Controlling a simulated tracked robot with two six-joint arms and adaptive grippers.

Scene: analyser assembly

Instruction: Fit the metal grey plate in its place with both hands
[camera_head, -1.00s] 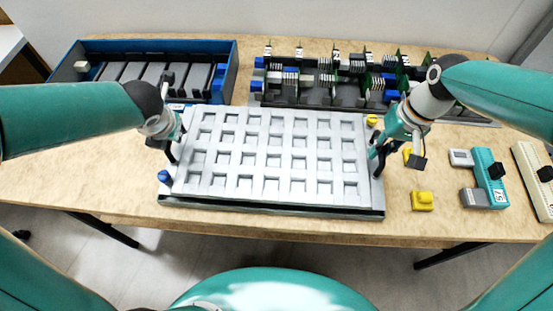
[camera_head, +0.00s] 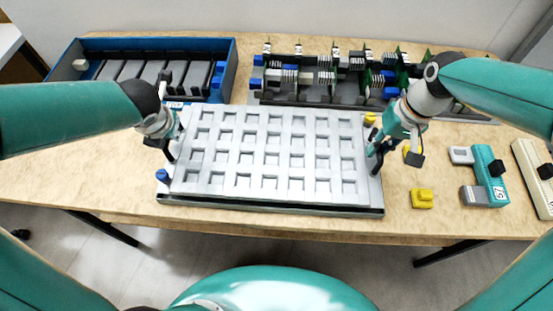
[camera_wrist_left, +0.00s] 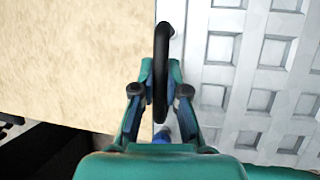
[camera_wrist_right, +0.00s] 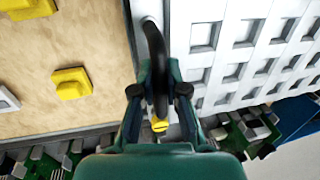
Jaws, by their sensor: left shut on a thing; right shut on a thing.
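The metal grey plate (camera_head: 270,158), a light grey sheet with rows of square recesses, lies over a dark-edged base (camera_head: 270,209) at the table's middle. Whether it is fully seated cannot be told. My left gripper (camera_head: 170,150) is shut on the black handle (camera_wrist_left: 163,55) at the plate's left side. My right gripper (camera_head: 376,156) is shut on the black handle (camera_wrist_right: 156,50) at its right side. A blue knob (camera_head: 162,175) shows at the near left corner and a yellow knob (camera_head: 370,118) at the far right corner. The gripped parts of the handles are partly hidden.
A blue tray (camera_head: 232,70) with dark grey modules stands behind left. A rack of circuit boards (camera_head: 330,82) stands close behind the plate. Yellow blocks (camera_head: 422,198), a teal module (camera_head: 490,175) and a cream module (camera_head: 535,180) lie to the right. The left front table is clear.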

